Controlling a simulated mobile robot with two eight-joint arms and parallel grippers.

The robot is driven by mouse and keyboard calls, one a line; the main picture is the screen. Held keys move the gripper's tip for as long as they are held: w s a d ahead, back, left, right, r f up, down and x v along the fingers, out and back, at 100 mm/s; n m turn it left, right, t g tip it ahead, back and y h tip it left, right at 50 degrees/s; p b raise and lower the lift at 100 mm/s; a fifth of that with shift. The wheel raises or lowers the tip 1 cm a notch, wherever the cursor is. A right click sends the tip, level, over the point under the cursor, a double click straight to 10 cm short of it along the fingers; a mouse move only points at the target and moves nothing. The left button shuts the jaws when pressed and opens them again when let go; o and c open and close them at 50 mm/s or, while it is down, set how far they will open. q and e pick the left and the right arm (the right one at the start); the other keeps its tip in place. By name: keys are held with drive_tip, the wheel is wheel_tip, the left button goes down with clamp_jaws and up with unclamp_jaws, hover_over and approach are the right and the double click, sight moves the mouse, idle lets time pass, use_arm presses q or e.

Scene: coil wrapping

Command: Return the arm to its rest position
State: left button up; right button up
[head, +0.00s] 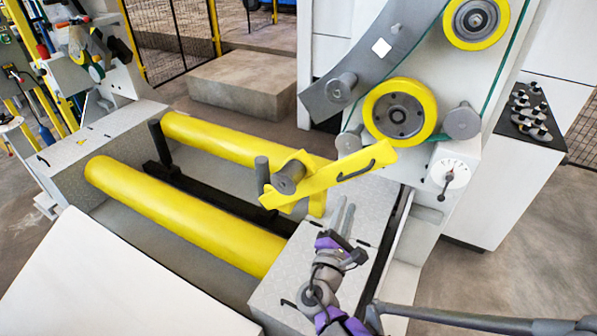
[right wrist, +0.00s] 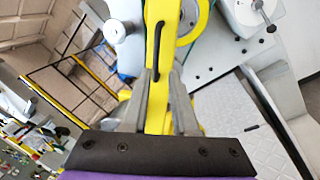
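The yellow arm (head: 335,178) with a black handle (head: 367,171) reaches out over the near end of the rollers, mounted at a grey hub. In the right wrist view the yellow arm (right wrist: 158,60) runs up the middle, seen between my fingers. My right gripper (head: 344,213) is below the handle in the head view, fingers pointing up toward the arm. In the right wrist view my right gripper (right wrist: 160,88) has its two grey fingers apart, one on each side of the arm; I cannot tell whether they touch it. My left gripper is not in view.
Two yellow rollers (head: 185,215) lie in the machine frame to the left. A tall panel with yellow wheels (head: 400,110) and a dial (head: 449,174) stands to the right. A white panel (head: 110,280) fills the lower left.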

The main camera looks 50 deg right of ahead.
drive_tip(key=shift+f, duration=0.1)
drive_tip(key=a+f+m+g+y, duration=0.3)
drive_tip(key=a+f+m+y, duration=0.65)
drive_tip(key=f, duration=0.25)
drive_tip(key=s+a+f+m+y, duration=0.15)
drive_tip(key=a+y, duration=0.25)
drive_tip(key=a, duration=0.4)
drive_tip(key=s+a+f+m+y, duration=0.1)
drive_tip(key=a+m+y, duration=0.15)
drive_tip(key=a, duration=0.65)
wheel_tip(320, 180, up, 14)
drive_tip(key=w+a+y+p, duration=0.1)
drive_tip(key=p, duration=1.1)
drive_tip(key=shift+w+y+p, duration=0.3)
drive_tip(key=shift+p, duration=0.05)
